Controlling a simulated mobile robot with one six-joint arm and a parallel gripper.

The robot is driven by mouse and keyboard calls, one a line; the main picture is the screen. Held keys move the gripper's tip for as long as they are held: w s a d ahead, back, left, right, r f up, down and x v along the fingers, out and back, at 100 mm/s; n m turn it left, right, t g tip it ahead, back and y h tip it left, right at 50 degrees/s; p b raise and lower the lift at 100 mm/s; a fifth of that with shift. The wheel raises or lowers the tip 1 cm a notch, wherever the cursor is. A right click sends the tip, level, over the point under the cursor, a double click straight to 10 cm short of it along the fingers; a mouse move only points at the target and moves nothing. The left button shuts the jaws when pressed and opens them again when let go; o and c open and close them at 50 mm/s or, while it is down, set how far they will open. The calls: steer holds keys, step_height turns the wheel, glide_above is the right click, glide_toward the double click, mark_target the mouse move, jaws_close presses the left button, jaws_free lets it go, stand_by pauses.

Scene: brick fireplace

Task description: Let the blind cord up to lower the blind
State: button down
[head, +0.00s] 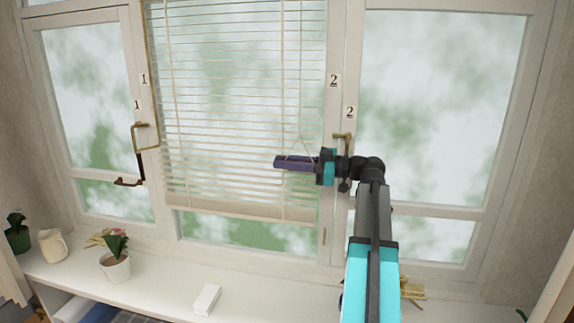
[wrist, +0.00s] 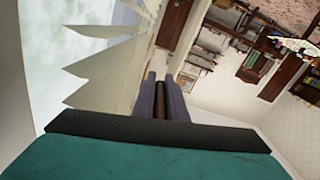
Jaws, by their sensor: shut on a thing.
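The blind (head: 230,120) hangs in the middle window, its pale slats spread out. Its bottom rail (head: 240,207) sits above the sill, with bare glass below it. My gripper (head: 279,162) is in front of the blind's lower right part, its purple fingers pointing left. Thin cord lines (head: 300,141) form a peak just above the fingers. In the wrist view, my gripper (wrist: 163,77) is shut on a narrow brown piece (wrist: 161,106), which looks like the end of the blind cord. The fingers hide most of it. Slat ends (wrist: 100,75) show left of the fingers.
Window handles (head: 146,136) and (head: 342,138) flank the blind.

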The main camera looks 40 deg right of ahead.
steer(key=c, duration=1.8)
jaws_free()
steer(key=shift+s+d, duration=0.1)
steer(key=shift+d, duration=0.05)
steer(key=shift+r, duration=0.1)
steer(key=shift+r+b, duration=0.9)
steer(key=shift+r, duration=0.6)
steer(key=s+a+r+b, duration=0.1)
steer(key=s+a+b, duration=0.1)
steer(key=s+a, duration=0.2)
steer(key=s+a+b, duration=0.2)
steer(key=s+a, duration=0.1)
steer(key=s, duration=0.7)
steer(key=shift+a+r, duration=0.35)
steer(key=shift+a, duration=0.05)
